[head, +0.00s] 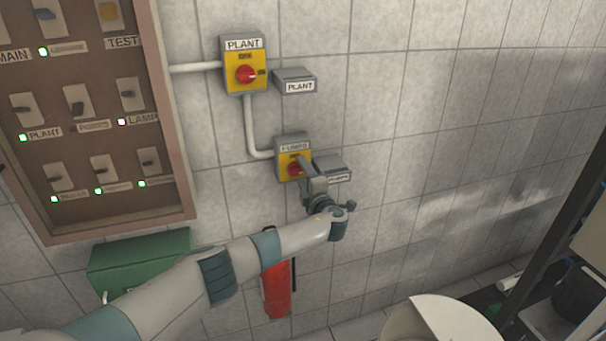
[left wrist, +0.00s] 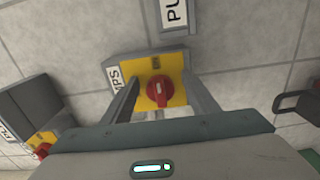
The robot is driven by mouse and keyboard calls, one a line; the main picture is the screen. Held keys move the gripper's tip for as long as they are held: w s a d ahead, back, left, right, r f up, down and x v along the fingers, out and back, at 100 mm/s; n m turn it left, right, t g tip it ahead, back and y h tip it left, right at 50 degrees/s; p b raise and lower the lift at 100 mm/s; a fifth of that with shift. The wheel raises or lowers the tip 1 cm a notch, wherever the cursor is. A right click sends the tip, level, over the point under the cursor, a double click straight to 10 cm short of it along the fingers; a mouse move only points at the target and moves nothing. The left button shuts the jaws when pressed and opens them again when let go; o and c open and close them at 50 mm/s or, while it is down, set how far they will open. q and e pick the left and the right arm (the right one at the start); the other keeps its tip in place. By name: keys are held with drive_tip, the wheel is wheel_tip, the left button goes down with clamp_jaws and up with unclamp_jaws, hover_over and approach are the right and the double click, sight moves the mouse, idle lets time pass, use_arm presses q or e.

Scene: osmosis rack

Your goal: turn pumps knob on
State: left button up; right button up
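The yellow PUMPS switch box (head: 283,172) is on the tiled wall, below the PLANT switch box. Its red knob (head: 294,169) is partly covered by my left gripper (head: 304,168) in the head view. In the left wrist view the red knob (left wrist: 160,91) sits between the two fingers of my left gripper (left wrist: 161,88), with a gap visible on each side. The gripper is open, in front of the yellow plate (left wrist: 150,68). Whether the fingertips touch the plate cannot be told. My right gripper is not in view.
The PLANT switch box (head: 245,84) with its red knob is above, joined by a grey conduit (head: 251,125). Grey labelled boxes (head: 295,75) sit beside the switches. A breaker panel (head: 75,140), green box (head: 140,258) and red extinguisher (head: 277,289) are nearby.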

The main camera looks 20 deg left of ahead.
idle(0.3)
use_arm(q)
drive_tip(key=shift+s+d+r, duration=0.1)
drive_tip(key=shift+s+d, duration=0.05)
drive_tip(key=b+v, duration=0.2)
drive_tip(key=v, duration=1.5)
